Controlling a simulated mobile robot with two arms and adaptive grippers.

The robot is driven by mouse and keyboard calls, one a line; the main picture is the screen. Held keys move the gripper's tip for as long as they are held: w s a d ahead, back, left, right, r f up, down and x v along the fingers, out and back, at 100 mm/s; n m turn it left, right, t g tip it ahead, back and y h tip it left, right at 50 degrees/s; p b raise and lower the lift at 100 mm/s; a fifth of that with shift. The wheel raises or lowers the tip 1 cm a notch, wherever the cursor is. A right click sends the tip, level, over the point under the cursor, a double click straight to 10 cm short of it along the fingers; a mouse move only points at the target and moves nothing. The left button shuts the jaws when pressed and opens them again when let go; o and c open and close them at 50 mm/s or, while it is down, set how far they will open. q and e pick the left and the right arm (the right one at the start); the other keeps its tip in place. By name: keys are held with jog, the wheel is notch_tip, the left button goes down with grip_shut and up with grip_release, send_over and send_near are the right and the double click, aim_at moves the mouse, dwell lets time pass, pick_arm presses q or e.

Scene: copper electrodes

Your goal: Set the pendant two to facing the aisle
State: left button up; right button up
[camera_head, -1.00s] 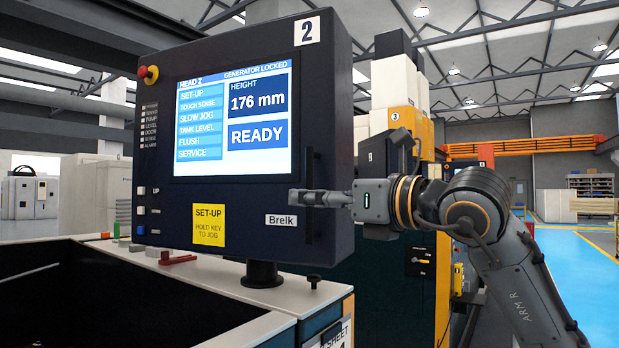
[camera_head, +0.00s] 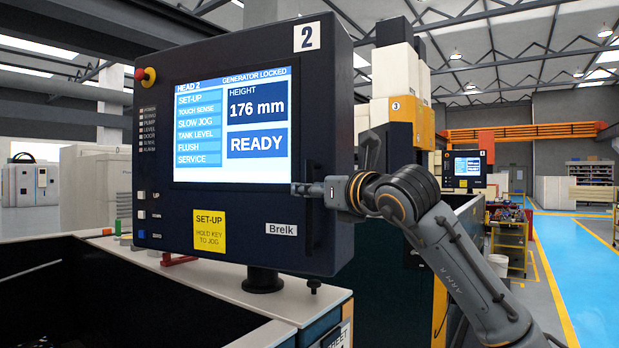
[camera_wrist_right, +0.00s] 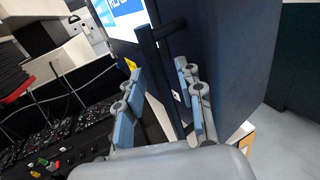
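Pendant two (camera_head: 230,215) is a large dark-blue box with a lit screen, a "2" label and a "Brelk" tag. It stands on a short black post (camera_head: 263,279), its screen turned toward my head camera, not squarely to the blue aisle (camera_head: 585,275) at the right. A black vertical handle (camera_head: 311,215) runs along the right of its front. My right gripper (camera_head: 305,189) is at this handle. In the right wrist view, its fingers (camera_wrist_right: 160,110) stand apart on either side of the handle bar (camera_wrist_right: 158,75), with a gap visible. My left gripper is not in view.
The pendant stands on the pale rim (camera_head: 200,285) of a dark open tank (camera_head: 100,310). A red-handled part (camera_head: 180,260) lies on the rim. Another lit pendant (camera_head: 467,166) and a yellow cart (camera_head: 510,245) are farther back. The aisle floor at right is clear.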

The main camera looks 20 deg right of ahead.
jog(key=shift+w+a, duration=0.15)
jog(key=shift+w, duration=0.45)
grip_shut()
jog(key=shift+w+y, duration=0.2)
jog(key=shift+y, duration=0.1)
